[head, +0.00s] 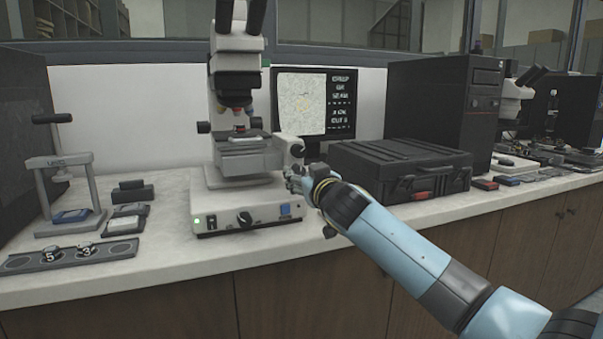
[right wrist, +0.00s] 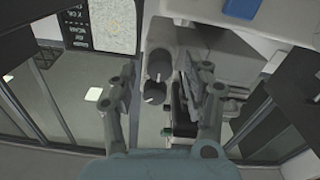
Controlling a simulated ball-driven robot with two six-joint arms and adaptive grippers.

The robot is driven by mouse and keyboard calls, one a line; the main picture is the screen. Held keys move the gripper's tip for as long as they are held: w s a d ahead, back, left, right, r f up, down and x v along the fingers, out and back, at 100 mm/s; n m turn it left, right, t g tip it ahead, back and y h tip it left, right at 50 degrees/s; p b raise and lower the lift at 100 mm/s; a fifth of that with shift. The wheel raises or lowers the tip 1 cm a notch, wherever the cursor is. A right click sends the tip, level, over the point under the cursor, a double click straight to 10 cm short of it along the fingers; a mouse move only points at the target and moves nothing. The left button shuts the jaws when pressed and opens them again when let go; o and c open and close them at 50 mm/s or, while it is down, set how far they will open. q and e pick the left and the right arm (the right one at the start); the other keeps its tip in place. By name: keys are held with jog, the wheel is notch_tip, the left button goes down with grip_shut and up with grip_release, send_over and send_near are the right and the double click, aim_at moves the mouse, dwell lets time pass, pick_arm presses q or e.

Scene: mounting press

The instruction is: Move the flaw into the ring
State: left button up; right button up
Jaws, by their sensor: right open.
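The white microscope (head: 237,60) stands on the bench, with its stage (head: 243,143) under the objectives. My right gripper (head: 295,178) is at the stage's right side, just below a dark knob (head: 297,150). In the right wrist view its fingers are open (right wrist: 158,80), with the grey stage knobs (right wrist: 159,66) showing between them; I cannot tell whether they touch. The monitor (head: 315,102) behind shows a speckled grey picture with a faint yellowish mark, perhaps the ring, and white text on its right. The flaw is too small to make out. My left gripper is out of view.
A black case (head: 400,165) lies to the right of the microscope, beside a dark computer tower (head: 445,95). At left stand a small hand press (head: 62,175) and a strip with numbered discs (head: 70,256). The bench front is clear.

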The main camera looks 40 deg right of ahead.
jog(key=shift+w+d, duration=0.15)
jog(key=shift+w, duration=0.55)
grip_shut()
jog(key=shift+f+n+p, duration=0.1)
jog(key=shift+n+p, duration=0.45)
jog(key=shift+n, duration=2.35)
